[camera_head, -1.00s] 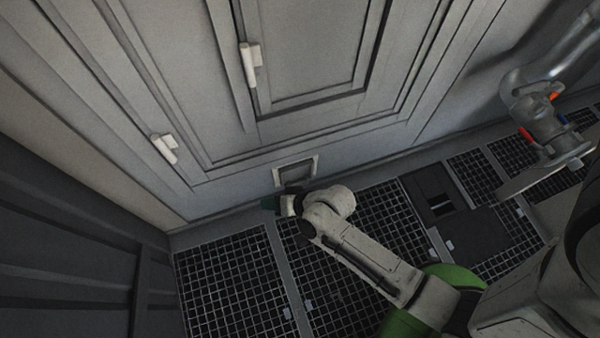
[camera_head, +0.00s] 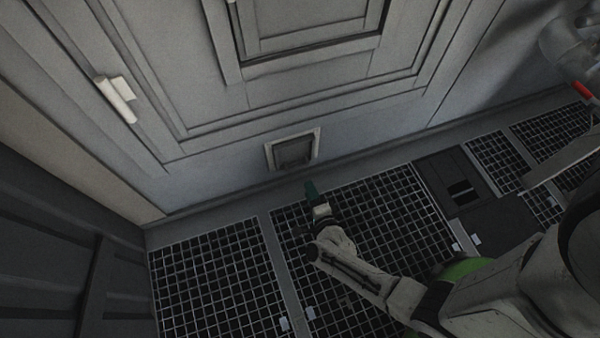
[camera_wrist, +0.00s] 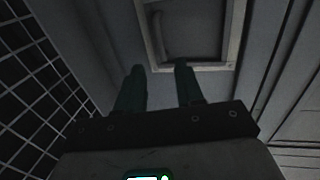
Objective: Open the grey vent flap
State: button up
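The grey vent flap (camera_head: 294,151) sits in a pale square frame low on the wall, just above the floor. It looks closed in its frame. It also shows at the top of the wrist view (camera_wrist: 192,35), beyond the fingertips. My gripper (camera_head: 311,188) is below and slightly right of the flap in the head view, apart from it. In the wrist view its two dark green fingers (camera_wrist: 160,70) stand apart with nothing between them, pointing toward the lower part of the vent frame.
Floor grating (camera_head: 222,285) covers the floor below the wall. A white handle (camera_head: 117,98) is on the wall panel at upper left. A dark corrugated wall (camera_head: 50,270) stands at left. Grey pipework with a red part (camera_head: 582,90) is at far right.

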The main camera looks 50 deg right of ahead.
aim_at(299, 168)
jog(key=b+x, duration=0.3)
jog(key=x, duration=0.7)
jog(key=shift+b, duration=0.3)
grip_shut()
